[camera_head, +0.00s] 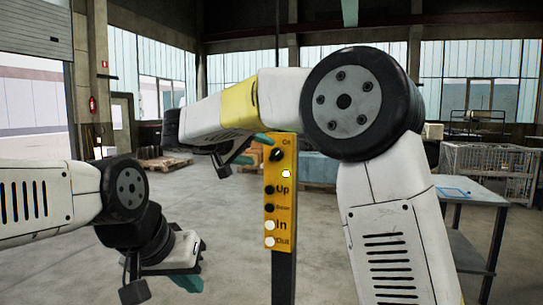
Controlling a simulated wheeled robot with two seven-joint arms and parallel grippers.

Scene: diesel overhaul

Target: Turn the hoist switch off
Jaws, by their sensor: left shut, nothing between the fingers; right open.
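The yellow hoist control panel (280,222) stands upright on a dark post in the middle of the head view. Near its top is a dark rotary switch (277,155), with a label that seems to read "On" above it. Below are a small white spot and buttons labelled Up, Down, In and Out. My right gripper (244,157) is open, just left of the switch, with one teal finger close to the panel's upper edge; I cannot tell whether it touches. My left gripper (190,282) is shut and empty, low and left of the panel.
A grey table (473,192) stands at the right, with a wire cage (490,160) behind it. Pallets with parts (160,160) lie at the back left. A red extinguisher (93,105) hangs on a pillar. The floor around the panel's left is clear.

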